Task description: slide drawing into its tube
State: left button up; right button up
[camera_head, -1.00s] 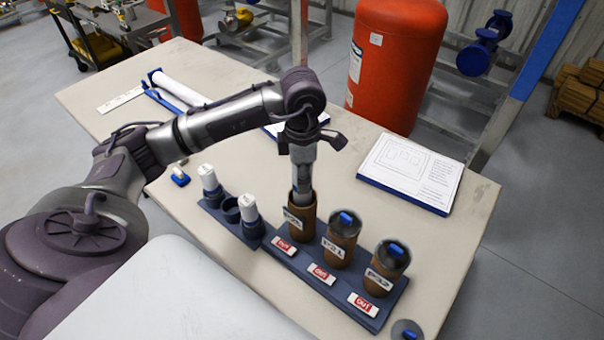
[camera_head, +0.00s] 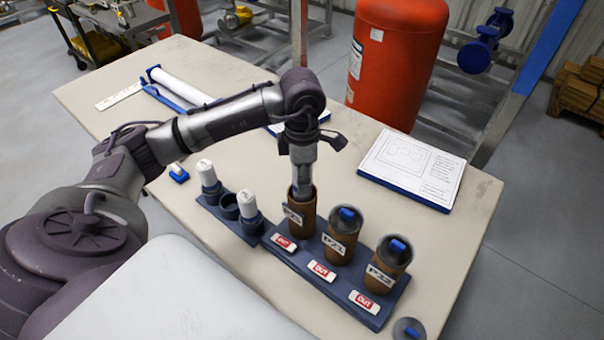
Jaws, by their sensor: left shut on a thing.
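Three brown tubes stand upright in a dark rack: the left tube (camera_head: 301,217) has no lid on it, while the middle tube (camera_head: 341,236) and right tube (camera_head: 387,266) have lids with blue handles. My left gripper (camera_head: 303,188) points straight down at the mouth of the left tube, its fingertips at or just inside the rim. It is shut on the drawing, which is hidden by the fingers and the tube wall. A loose round lid (camera_head: 407,329) with a blue handle lies at the rack's near right end. My right gripper is out of view.
Two white rolls (camera_head: 207,173) stand in a small dark holder (camera_head: 230,207) with an empty middle socket. A flat drawing sheet (camera_head: 410,165) lies on a blue board at right. A long white roll (camera_head: 180,86) lies in a blue cradle at the back. Red "OUT" tags (camera_head: 366,302) line the rack.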

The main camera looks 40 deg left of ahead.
pick_arm(q)
jog(key=shift+f+b, duration=1.4)
jog(key=shift+f, duration=0.2)
jog(key=shift+r, duration=0.1)
jog(key=o, duration=1.7)
jog(key=shift+r+p, duration=2.1)
jog(key=shift+r, duration=1.35)
